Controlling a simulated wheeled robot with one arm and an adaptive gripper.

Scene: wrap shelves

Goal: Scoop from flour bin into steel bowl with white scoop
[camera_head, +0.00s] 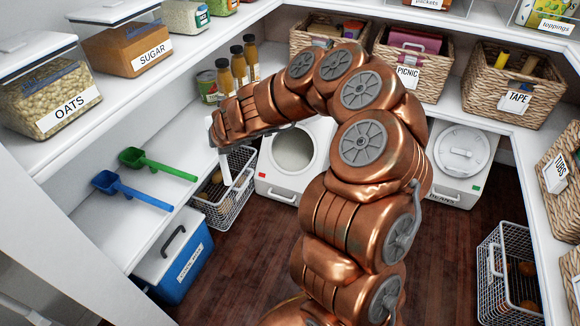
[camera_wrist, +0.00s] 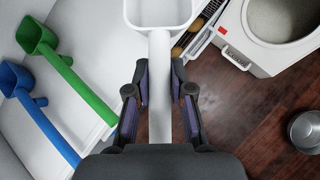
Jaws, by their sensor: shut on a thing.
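My gripper (camera_wrist: 160,72) is shut on the handle of the white scoop (camera_wrist: 160,110); the scoop's head points away at the top edge of the wrist view. In the head view the white scoop (camera_head: 224,168) shows as a pale strip below my wrist, left of the bins. A white bin with an open round mouth (camera_head: 267,178), likely the flour bin, stands on the floor; it also shows in the wrist view (camera_wrist: 233,55), with pale contents. A steel bowl (camera_wrist: 305,132) sits on the dark floor in the wrist view; I cannot see it in the head view.
A green scoop (camera_head: 160,165) and a blue scoop (camera_head: 130,190) lie on the left shelf. A wire basket (camera_head: 225,205) stands between that shelf and the open bin. A blue cooler (camera_head: 172,268) is below. A lidded white bin (camera_head: 462,155) stands right of my arm.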

